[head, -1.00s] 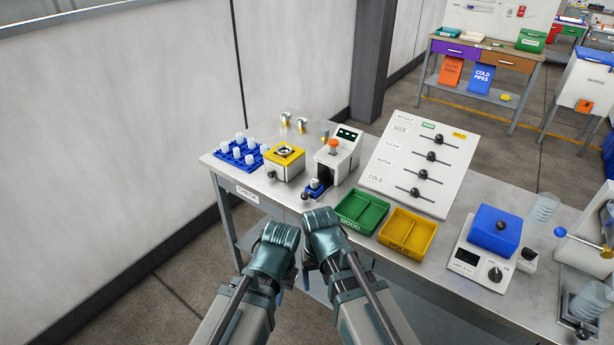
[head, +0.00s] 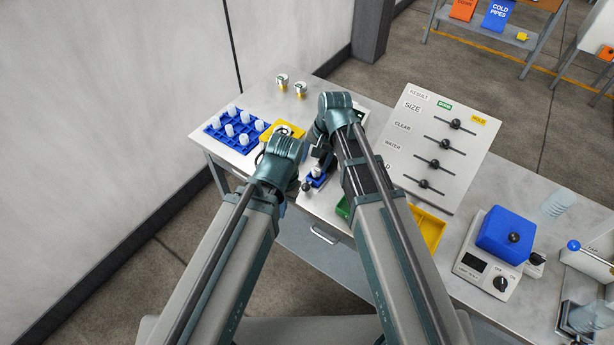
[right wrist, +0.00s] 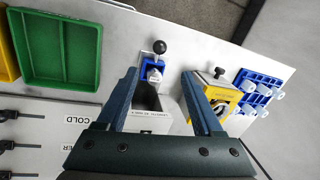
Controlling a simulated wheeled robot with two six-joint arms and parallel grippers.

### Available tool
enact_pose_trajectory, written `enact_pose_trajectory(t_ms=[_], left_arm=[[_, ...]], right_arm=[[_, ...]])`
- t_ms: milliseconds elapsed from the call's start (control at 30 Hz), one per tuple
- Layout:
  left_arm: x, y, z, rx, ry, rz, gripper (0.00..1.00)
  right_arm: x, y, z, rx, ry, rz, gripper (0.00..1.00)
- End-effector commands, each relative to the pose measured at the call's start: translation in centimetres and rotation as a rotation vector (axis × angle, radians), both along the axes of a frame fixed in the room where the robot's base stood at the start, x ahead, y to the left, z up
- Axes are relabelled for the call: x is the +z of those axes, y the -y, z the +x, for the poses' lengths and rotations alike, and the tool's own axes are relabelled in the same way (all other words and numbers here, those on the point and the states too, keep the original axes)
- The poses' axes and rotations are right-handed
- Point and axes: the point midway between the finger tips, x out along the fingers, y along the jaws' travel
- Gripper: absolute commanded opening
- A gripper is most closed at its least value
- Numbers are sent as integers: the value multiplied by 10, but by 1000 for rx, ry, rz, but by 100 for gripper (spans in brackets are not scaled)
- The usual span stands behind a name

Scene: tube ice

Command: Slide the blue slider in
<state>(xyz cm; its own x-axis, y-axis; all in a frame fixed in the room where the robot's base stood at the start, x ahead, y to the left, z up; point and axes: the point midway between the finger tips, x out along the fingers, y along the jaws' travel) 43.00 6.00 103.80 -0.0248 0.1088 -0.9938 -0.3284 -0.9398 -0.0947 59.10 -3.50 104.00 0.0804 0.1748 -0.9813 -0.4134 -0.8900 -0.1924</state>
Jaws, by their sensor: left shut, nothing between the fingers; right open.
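The blue slider (head: 315,181) sticks out from the front of the white machine (right wrist: 150,116), with a black ball knob (head: 306,187) at its outer end. A small pale piece sits on it. In the right wrist view the slider (right wrist: 148,83) and its knob (right wrist: 160,47) show just past the fingers. My right gripper (right wrist: 160,73) is open and empty above the machine; in the head view (head: 335,112) it hides most of the machine. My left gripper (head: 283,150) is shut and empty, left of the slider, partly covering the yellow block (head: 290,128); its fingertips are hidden.
A blue rack (head: 222,138) with several pale pieces stands at the left. The green tray (right wrist: 62,50) and yellow tray (head: 432,228) lie right of the slider, partly behind my right arm. A sloped panel (head: 465,160) with several sliding knobs stands farther right.

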Motion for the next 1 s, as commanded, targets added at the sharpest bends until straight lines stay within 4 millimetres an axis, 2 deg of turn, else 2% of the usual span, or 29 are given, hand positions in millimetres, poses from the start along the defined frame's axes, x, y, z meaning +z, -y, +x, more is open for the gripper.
enact_pose_trajectory(t_ms=[167,367,1000], left_arm=[[-7,0,0,0,0,0,0],[-25,0,0,1,0,0,0],[-112,0,0,3,0,0,0]], right_arm=[[-7,-1,0,2,0,0,68],[-25,-4,2,3,0,-1,68],[-112,-19,9,3,0,-1,68]])
